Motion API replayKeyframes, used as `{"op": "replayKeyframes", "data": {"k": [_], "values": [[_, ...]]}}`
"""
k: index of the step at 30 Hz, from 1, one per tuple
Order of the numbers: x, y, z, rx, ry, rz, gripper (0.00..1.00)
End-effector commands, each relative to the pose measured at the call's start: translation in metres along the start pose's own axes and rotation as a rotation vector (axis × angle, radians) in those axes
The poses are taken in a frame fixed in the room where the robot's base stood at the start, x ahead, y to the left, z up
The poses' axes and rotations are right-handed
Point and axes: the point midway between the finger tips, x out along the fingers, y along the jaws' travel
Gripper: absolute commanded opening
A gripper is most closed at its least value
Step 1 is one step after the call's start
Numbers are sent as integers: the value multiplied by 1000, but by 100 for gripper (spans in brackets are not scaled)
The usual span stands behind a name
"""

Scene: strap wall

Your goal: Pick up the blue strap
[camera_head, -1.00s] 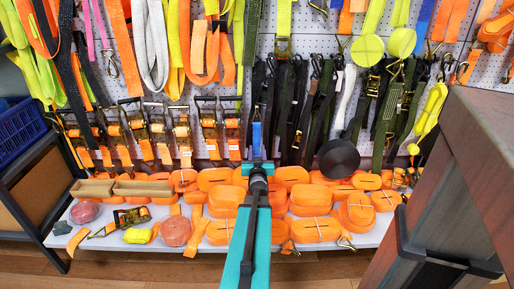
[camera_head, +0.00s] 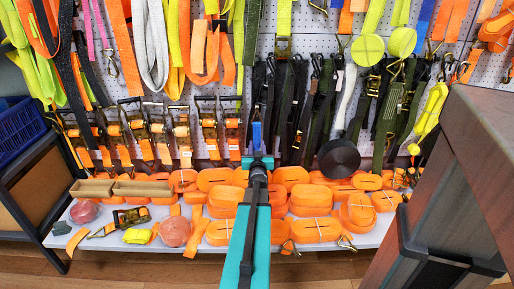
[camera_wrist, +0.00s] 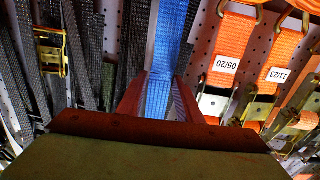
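The blue strap (camera_head: 256,136) hangs on the pegboard at the middle of the head view, directly above the end of my arm. In the wrist view the blue strap (camera_wrist: 168,48) runs down from the top edge to between the two reddish fingers of my gripper (camera_wrist: 160,98). The fingers stand apart, one on each side of the strap. I cannot tell whether either touches it. The gripper's body hides the strap's lower part in the wrist view. In the head view my gripper (camera_head: 258,162) is small and its fingers cannot be made out.
Orange ratchet straps (camera_head: 208,130) hang to the left and dark straps (camera_head: 292,100) to the right, close by. Orange coils (camera_head: 312,200) fill the shelf below. A black round coil (camera_head: 339,159) hangs to the right. A dark cabinet (camera_head: 450,190) stands at the right.

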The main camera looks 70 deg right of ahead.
Motion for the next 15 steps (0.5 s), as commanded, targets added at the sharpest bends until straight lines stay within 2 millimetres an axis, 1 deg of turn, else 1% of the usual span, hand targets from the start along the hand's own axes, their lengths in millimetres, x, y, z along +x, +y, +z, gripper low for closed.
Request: {"op": "replayKeyframes", "data": {"k": [1,6,15], "values": [[7,0,1,0,1,0,32],[18,0,0,0,2,0,32],[21,0,-1,-1,1,0,32]]}}
